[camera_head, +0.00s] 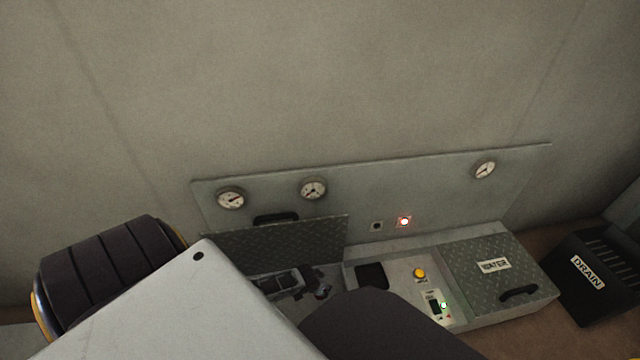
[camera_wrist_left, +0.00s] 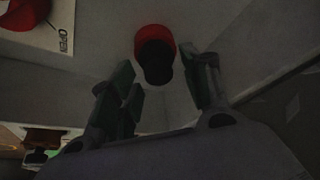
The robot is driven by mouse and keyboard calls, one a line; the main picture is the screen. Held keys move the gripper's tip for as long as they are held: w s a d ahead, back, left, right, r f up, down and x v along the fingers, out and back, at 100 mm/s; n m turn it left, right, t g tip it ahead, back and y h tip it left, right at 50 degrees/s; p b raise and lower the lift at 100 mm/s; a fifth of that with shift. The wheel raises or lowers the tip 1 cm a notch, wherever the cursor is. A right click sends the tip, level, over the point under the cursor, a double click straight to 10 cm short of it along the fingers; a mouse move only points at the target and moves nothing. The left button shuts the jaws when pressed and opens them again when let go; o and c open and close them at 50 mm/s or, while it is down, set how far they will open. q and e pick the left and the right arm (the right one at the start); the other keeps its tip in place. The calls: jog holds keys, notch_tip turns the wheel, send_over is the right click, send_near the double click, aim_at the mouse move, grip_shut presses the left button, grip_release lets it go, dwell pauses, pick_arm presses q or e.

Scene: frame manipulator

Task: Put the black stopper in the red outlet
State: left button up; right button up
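A red round outlet (camera_wrist_left: 155,33) is at the upper middle of the left wrist view. A black stopper-like piece (camera_wrist_left: 157,68) with a narrower lower end sits against it. How deep it sits cannot be told. My left gripper (camera_wrist_left: 160,78) is open, with a finger on each side just below the black piece, and no clear grip on it. In the head view my left gripper (camera_head: 305,283) is small and dark, down in the opened compartment in front of the raised lid. The outlet and stopper are hidden there. My right gripper is not in view.
A raised diamond-plate lid (camera_head: 275,245) stands behind the compartment. To the right are a yellow button (camera_head: 419,272), a switch panel (camera_head: 438,307), a closed lid (camera_head: 492,265) and a black DRAIN box (camera_head: 592,275). An OPEN label (camera_wrist_left: 65,38) shows in the wrist view.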

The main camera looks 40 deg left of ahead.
pick_arm(q)
jog(key=shift+o, duration=0.2)
jog(key=shift+r, duration=0.15)
jog(key=shift+r, duration=0.5)
jog(key=shift+p+v, duration=0.8)
jog(key=shift+v, duration=0.1)
jog(key=shift+p+v, duration=0.8)
jog(key=shift+v, duration=0.6)
jog(key=p+v, duration=0.4)
jog(key=v, duration=0.3)
jog(key=shift+r, duration=0.15)
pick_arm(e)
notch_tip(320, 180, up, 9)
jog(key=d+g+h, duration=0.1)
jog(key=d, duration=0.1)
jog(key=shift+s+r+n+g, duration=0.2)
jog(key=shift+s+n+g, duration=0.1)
pick_arm(q)
jog(key=shift+d, duration=0.1)
